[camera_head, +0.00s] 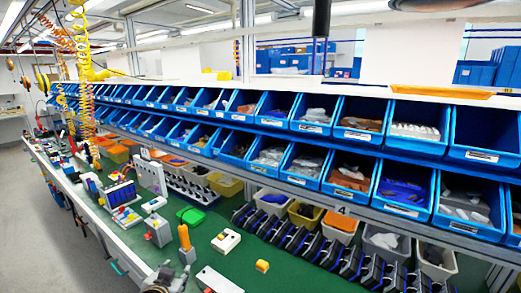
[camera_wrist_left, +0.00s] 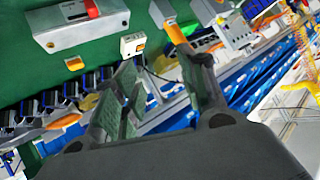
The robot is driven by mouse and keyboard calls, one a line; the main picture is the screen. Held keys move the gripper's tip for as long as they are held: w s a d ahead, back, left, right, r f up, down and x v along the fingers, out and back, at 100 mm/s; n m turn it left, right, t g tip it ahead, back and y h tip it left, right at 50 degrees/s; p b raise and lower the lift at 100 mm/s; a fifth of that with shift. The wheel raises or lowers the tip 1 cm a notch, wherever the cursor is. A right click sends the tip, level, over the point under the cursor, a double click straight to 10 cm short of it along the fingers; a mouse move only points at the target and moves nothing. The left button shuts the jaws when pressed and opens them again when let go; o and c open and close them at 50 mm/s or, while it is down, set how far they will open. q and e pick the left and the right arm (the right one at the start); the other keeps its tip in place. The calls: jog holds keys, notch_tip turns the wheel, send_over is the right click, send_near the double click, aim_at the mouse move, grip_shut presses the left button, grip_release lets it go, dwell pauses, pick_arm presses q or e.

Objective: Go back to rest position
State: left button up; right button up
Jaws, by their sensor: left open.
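My left gripper (camera_head: 163,280) shows at the bottom edge of the head view, partly cut off. In the left wrist view its two dark fingers (camera_wrist_left: 153,62) stand apart with nothing held between them. A pale grey box with a red switch part (camera_wrist_left: 92,9) lies on the green bench top in the left wrist view. A pale box (camera_head: 218,281), cut off by the bottom edge, lies just right of the gripper in the head view. My right gripper does not show.
A small white box (camera_head: 226,241), a yellow block (camera_head: 262,266) and an upright orange-topped device (camera_head: 185,240) stand near the gripper. Rows of blue bins (camera_head: 355,172) line the back. Black holders (camera_head: 335,255) stand along the right. Some green bench top (camera_head: 235,263) is bare.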

pick_arm(q)
jog(key=s+d+f+g+h, duration=0.2)
jog(key=s+f+g, duration=0.6)
jog(key=s+f, duration=0.9)
jog(key=s+f+g, duration=0.1)
jog(key=s+f, duration=0.2)
jog(key=f, duration=1.4)
jog(key=s+f, duration=0.3)
jog(key=f, duration=1.4)
jog(key=s+a+f, duration=0.2)
jog(key=s+f, duration=0.6)
jog(key=s, duration=0.2)
jog(key=s+a+f+g, duration=0.1)
jog(key=s+a+f, duration=0.1)
jog(key=s+f, duration=0.6)
jog(key=shift+s+f, duration=0.35)
jog(key=shift+s, duration=0.95)
jog(key=shift+w+d, duration=0.1)
